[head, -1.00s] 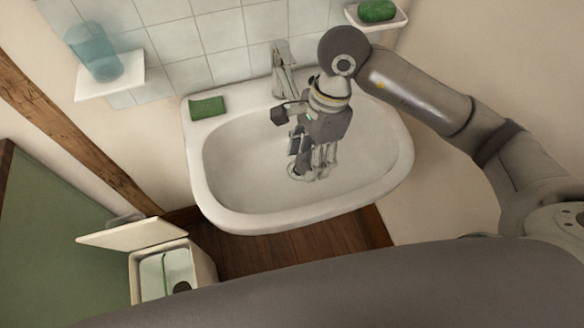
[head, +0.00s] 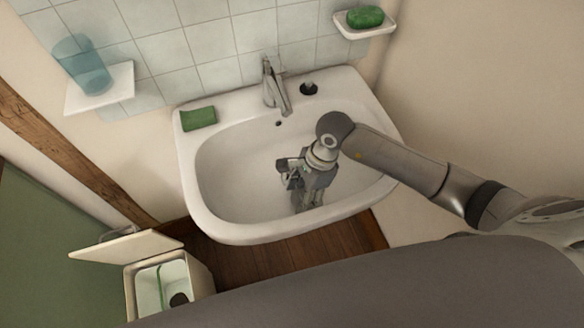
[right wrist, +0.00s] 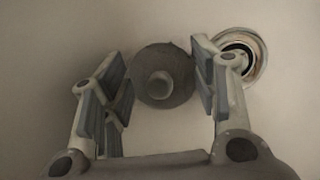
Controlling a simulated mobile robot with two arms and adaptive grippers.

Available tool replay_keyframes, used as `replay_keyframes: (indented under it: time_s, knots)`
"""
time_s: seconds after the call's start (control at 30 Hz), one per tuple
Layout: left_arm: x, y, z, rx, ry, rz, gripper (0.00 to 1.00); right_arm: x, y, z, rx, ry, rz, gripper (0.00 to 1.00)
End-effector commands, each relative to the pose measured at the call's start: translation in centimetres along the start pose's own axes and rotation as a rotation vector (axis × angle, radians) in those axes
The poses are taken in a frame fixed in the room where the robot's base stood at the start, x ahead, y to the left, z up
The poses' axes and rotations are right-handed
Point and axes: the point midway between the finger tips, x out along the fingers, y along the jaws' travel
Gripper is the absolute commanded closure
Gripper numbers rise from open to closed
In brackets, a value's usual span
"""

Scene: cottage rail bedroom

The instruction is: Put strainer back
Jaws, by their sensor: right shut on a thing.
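The strainer (right wrist: 148,85), a round dark grey disc with a pale knob, is between the fingers of my right gripper (right wrist: 160,62), which is shut on it. The metal drain ring (right wrist: 240,52) with its dark hole shows just beyond the right finger, apart from the strainer. In the head view my right gripper (head: 306,202) points down into the white washbasin (head: 235,160) and hides the strainer and the drain. My left gripper is not in view.
The tap (head: 274,88) stands at the back of the basin, beside a small dark round thing (head: 308,88) on the rim. A green sponge (head: 199,118) lies on the left rim. Shelves above hold a blue cup (head: 84,66) and green soap (head: 365,17). An open-lidded bin (head: 202,274) stands lower left.

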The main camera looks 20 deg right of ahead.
Motion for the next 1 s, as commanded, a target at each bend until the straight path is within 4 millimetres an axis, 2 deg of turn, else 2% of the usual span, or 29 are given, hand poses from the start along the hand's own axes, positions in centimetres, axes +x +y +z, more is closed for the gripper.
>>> replay_keyframes:
  time_s: [0.03, 0.1, 0.37, 0.63, 0.77, 1.0]
  knots:
    - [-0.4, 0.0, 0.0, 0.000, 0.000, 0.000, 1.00, -0.7, -1.5, 0.3, 0.002, -0.005, -0.014, 0.65]
    - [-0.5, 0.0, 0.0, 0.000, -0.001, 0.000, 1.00, -0.8, -2.5, 0.3, 0.001, -0.005, -0.012, 0.65]
    - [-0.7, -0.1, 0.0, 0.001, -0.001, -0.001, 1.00, -0.8, -4.3, 0.3, 0.000, -0.004, -0.011, 0.65]
    - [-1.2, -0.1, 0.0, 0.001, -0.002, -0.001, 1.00, -1.1, -7.6, 0.4, 0.000, -0.005, -0.009, 0.65]
    - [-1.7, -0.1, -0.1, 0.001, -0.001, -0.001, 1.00, 0.0, -7.4, 0.1, 0.000, -0.005, -0.008, 0.65]
    - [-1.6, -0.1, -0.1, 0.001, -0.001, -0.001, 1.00, 0.2, -7.5, -0.1, -0.001, -0.004, -0.010, 0.65]
